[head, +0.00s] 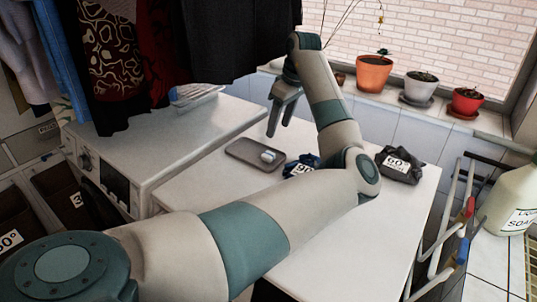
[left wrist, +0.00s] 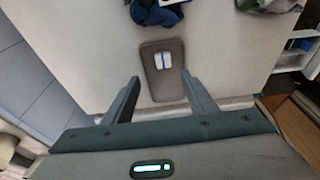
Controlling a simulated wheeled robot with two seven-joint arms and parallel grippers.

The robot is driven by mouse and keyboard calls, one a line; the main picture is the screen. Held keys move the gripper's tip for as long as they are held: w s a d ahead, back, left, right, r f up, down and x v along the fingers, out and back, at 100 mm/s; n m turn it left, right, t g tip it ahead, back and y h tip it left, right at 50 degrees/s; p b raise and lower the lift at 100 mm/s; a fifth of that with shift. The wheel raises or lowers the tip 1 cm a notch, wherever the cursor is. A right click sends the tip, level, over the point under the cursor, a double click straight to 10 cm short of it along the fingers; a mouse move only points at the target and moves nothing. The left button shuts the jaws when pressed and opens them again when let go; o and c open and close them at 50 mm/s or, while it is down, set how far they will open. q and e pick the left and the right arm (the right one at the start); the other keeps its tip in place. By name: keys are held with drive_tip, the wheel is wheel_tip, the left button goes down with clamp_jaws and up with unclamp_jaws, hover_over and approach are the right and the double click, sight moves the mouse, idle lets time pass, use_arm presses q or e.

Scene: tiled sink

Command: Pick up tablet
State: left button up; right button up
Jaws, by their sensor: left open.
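The tablet (head: 268,156) is a small white block with a blue band. It lies on a dark grey tray (head: 240,153) on the white worktop. It also shows in the left wrist view (left wrist: 163,61), toward the tray's upper part, with the tray's bare surface (left wrist: 160,90) below it. My left gripper (head: 279,129) is open and empty, pointing down above the worktop near the tray. In the left wrist view its two fingers (left wrist: 160,77) stand apart on either side of the tray. My right gripper is not in view.
A dark blue cloth (head: 296,168) labelled 90 lies right of the tray. A dark grey cloth (head: 402,168) labelled 60 lies farther right. A white washing machine (head: 165,125) stands left, under hanging clothes (head: 120,50). Potted plants (head: 374,73) line the sill. A soap bottle (head: 512,200) stands right.

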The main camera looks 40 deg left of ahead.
use_arm(q)
drive_tip(key=p, duration=0.2)
approach(267, 159)
drive_tip(key=shift+w+a, duration=0.1)
drive_tip(key=shift+w, duration=0.2)
drive_tip(key=shift+a+f, duration=0.1)
drive_tip(key=shift+f, duration=0.3)
drive_tip(key=shift+s+a+f+p, duration=0.1)
drive_tip(key=shift+s+f+p, duration=0.05)
drive_tip(key=shift+f+p, duration=0.25)
drive_tip(key=x, duration=0.1)
drive_tip(key=p+x, duration=0.1)
drive_tip(key=x, duration=0.1)
drive_tip(key=shift+s+p, duration=0.25)
drive_tip(key=shift+p, duration=0.05)
drive_tip(key=shift+f, duration=0.7)
